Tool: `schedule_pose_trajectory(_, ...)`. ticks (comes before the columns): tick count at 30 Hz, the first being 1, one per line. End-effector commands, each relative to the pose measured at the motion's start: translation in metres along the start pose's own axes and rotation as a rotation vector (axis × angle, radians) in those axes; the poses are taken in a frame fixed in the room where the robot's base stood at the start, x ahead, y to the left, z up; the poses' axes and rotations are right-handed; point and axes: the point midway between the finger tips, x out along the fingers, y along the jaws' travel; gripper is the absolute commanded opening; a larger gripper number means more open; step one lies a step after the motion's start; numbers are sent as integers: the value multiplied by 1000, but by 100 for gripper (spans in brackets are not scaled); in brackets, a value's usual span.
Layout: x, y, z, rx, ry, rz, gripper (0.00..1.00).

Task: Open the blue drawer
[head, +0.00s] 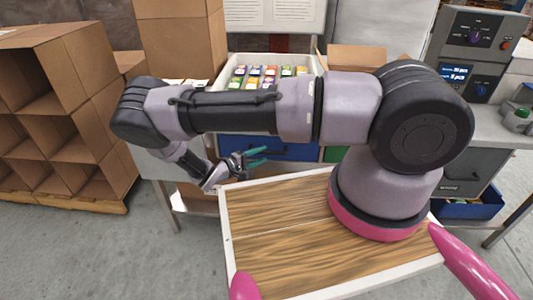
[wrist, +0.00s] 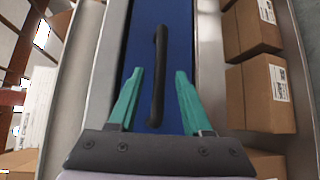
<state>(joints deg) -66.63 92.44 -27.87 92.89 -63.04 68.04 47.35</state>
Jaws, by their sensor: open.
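The blue drawer (head: 285,149) is set under the worktop, partly hidden behind my arm in the head view. In the wrist view its blue front (wrist: 180,40) carries a dark bar handle (wrist: 158,75). My gripper (head: 258,157) is open, with its green fingers pointing toward the drawer. In the wrist view the open fingers (wrist: 158,85) stand on either side of the handle's lower end. I cannot tell whether they touch it. The drawer looks shut.
A white tray of colourful packets (head: 265,68) stands on the worktop above the drawer. Cardboard boxes (wrist: 268,85) sit beside the drawer in the wrist view. Cardboard shelving (head: 60,110) stands at left, and a control unit (head: 475,50) at right. Grey floor is clear at lower left.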

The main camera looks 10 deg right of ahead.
Motion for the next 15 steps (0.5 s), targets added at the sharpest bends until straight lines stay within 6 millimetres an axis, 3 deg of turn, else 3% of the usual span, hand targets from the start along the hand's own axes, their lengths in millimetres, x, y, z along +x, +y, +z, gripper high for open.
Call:
schedule_pose_trajectory(6, 28, 0, 1, 0, -2, 0, 50)
schedule_pose_trajectory(15, 34, 0, 0, -1, 0, -1, 50)
